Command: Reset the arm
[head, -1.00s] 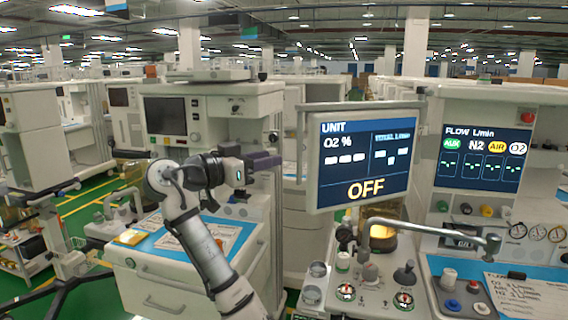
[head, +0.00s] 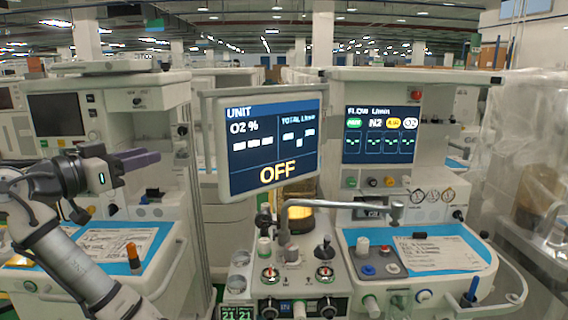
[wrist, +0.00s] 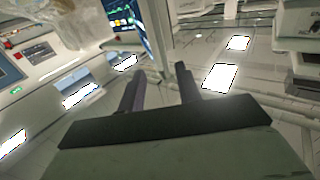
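My arm (head: 75,262) rises from the bottom left of the head view and bends at the elbow-like joint. My gripper (head: 148,158) points right in the head view, in the air in front of a cart and left of the OFF screen. In the wrist view, the two dark fingers of my gripper (wrist: 157,85) stand apart with nothing between them. The gripper is open and empty and touches nothing that I can see.
The tilted OFF screen (head: 270,140) stands right of my gripper. An anaesthesia cart (head: 400,115) with a flow screen is further right. Below my gripper, a blue mat (head: 150,237) holds papers and an orange-topped item (head: 133,256). Clear plastic sheeting (head: 525,170) hangs at far right.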

